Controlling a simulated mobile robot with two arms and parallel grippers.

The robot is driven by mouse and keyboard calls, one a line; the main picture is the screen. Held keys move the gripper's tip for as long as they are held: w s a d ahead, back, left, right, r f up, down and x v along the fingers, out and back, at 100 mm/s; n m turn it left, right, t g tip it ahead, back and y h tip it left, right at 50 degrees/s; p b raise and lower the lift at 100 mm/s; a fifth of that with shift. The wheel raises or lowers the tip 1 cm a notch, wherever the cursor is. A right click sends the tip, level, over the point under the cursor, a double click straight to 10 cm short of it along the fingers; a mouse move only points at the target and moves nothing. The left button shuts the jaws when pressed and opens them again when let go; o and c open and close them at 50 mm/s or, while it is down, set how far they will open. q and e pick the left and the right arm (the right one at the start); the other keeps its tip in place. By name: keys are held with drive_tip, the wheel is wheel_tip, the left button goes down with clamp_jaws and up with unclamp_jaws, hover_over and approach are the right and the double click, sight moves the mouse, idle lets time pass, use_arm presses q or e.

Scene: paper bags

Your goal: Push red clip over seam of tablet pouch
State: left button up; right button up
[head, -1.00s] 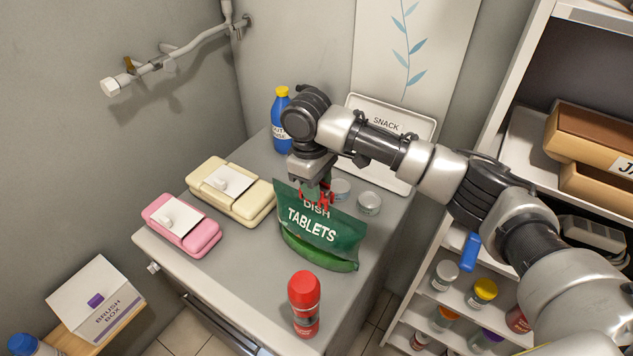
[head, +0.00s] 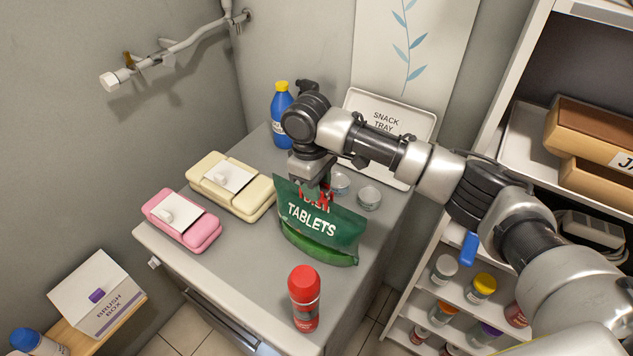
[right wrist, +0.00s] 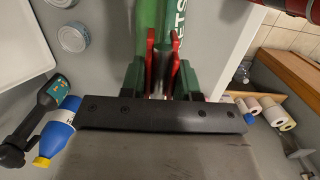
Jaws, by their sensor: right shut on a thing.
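The green tablet pouch (head: 325,222), lettered "DISH TABLETS", stands upright on the grey counter, its body bulging at the bottom. My right gripper (head: 318,192) is just above and behind its top edge and is shut on the red clip (head: 322,199). In the right wrist view, the red clip (right wrist: 162,55) shows as two red arms between my gripper's fingers (right wrist: 162,80). The arms lie on either side of the pouch's top edge (right wrist: 160,20). How far the clip is down over the seam is partly hidden. My left gripper is not in view.
A red-capped can (head: 304,298) stands in front of the pouch. Two small tins (head: 369,197) and the snack tray (head: 412,152) are behind it. A cream case (head: 232,187) and a pink case (head: 181,220) lie left. A blue bottle (head: 282,118) stands at the back.

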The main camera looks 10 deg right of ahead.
drive_tip(key=shift+f, duration=0.55)
drive_tip(key=o, duration=1)
drive_tip(key=shift+r, duration=0.1)
